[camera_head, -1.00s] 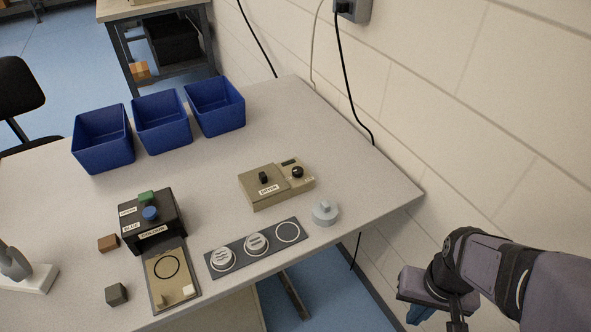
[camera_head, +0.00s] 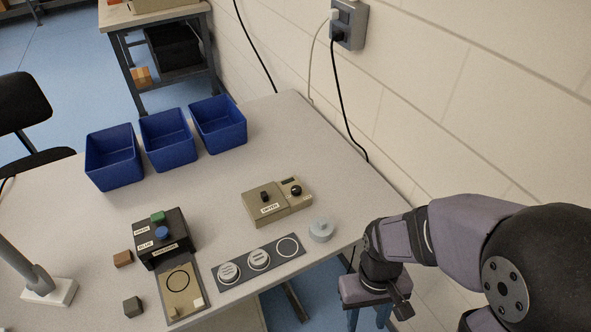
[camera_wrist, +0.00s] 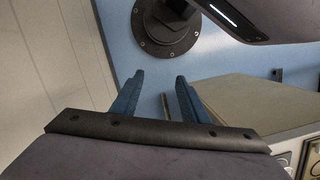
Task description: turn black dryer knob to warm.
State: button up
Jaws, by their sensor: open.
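The beige dryer box (camera_head: 255,212) sits on the table near its right side, with a small label on its front. A small upright black knob (camera_head: 264,196) stands on its top, and a rounder dark knob (camera_head: 296,190) is on its right part beside a small dark display. The knob's setting and the markings are too small to read. My gripper (camera_head: 368,318) is at the lower right, beyond the table's front edge, pointing down and well apart from the dryer. In the wrist view its two blue fingers (camera_wrist: 158,90) are apart with nothing between them.
A grey round piece (camera_head: 321,230) stands between the dryer and my arm. A dark strip with white discs (camera_head: 243,265) lies in front of the dryer. A black box with coloured buttons (camera_head: 163,250) is at left; blue bins (camera_head: 168,150) stand behind. The wall and cables (camera_head: 345,100) are at right.

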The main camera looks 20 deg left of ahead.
aim_at(296, 189)
jog(key=w+a+r+n+t+p, duration=0.1)
jog(key=w+a, duration=0.3)
jog(key=a, duration=0.2)
jog(key=w+a+r+n+t+p, duration=0.1)
jog(key=w+a+r+p, duration=0.1)
jog(key=w+a, duration=0.2)
jog(key=w+a+r+n+t+p, duration=0.1)
jog(key=w+a+p, duration=0.1)
jog(key=w+a, duration=0.3)
jog(key=shift+a+r, duration=0.2)
jog(key=shift+a, duration=1.25)
jog(key=w+a+r+m+t, duration=0.1)
jog(key=w+a+r+m, duration=0.2)
jog(key=w+m, duration=0.1)
jog(key=w+a+r+m+t+y, duration=0.1)
jog(key=w+a+r+m+t, duration=0.1)
jog(key=w, duration=0.5)
notch_tip(296, 189, up, 3)
jog(key=shift+w+a+f+m+t, duration=0.25)
jog(key=shift+a+m, duration=0.35)
jog(key=shift+m, duration=0.4)
jog(key=shift+p+x, duration=0.8)
jog(key=shift+x, duration=2.9)
grip_shut()
